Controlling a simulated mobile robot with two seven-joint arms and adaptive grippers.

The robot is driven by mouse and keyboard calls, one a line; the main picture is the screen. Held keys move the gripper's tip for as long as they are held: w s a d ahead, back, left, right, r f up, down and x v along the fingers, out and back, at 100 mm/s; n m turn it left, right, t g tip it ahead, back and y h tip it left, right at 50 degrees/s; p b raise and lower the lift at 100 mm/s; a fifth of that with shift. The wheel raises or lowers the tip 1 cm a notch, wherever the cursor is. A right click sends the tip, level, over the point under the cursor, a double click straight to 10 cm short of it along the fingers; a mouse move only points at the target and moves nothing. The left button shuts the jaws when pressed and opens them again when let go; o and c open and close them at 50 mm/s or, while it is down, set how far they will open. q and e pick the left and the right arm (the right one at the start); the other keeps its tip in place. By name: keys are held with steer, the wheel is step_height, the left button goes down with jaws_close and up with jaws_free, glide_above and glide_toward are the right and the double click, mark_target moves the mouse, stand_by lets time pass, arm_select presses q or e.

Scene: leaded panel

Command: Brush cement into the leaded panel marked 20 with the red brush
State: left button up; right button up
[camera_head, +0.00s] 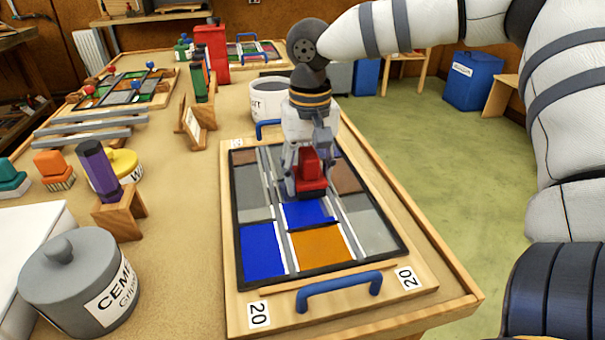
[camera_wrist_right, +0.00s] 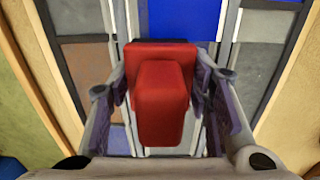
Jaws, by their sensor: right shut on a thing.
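The leaded panel marked 20 (camera_head: 373,232) lies on a wooden board with blue handles, with blue, orange, grey and brown panes. My right gripper (camera_head: 308,170) is over the panel's upper middle, shut on the red brush (camera_head: 311,181). In the right wrist view the red brush (camera_wrist_right: 163,98) sits between both fingers of the gripper (camera_wrist_right: 165,95). The brush is at or just above the panes; I cannot tell whether its bristles touch. A grey lidded cement pot (camera_head: 72,285) stands at the front left. My left gripper is out of view.
A purple-handled tool (camera_head: 98,170) stands in a wooden holder (camera_head: 120,214) left of the panel. Orange (camera_head: 53,168) and teal (camera_head: 10,178) brushes lie further left. A white pot (camera_head: 267,99) stands behind the panel. Another panel (camera_head: 128,88) lies at the back left.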

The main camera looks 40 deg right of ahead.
steer(key=shift+s+d, duration=0.25)
steer(key=shift+d, duration=0.2)
steer(key=shift+s+d, duration=0.2)
steer(key=shift+d, duration=0.25)
steer(key=shift+r, duration=3)
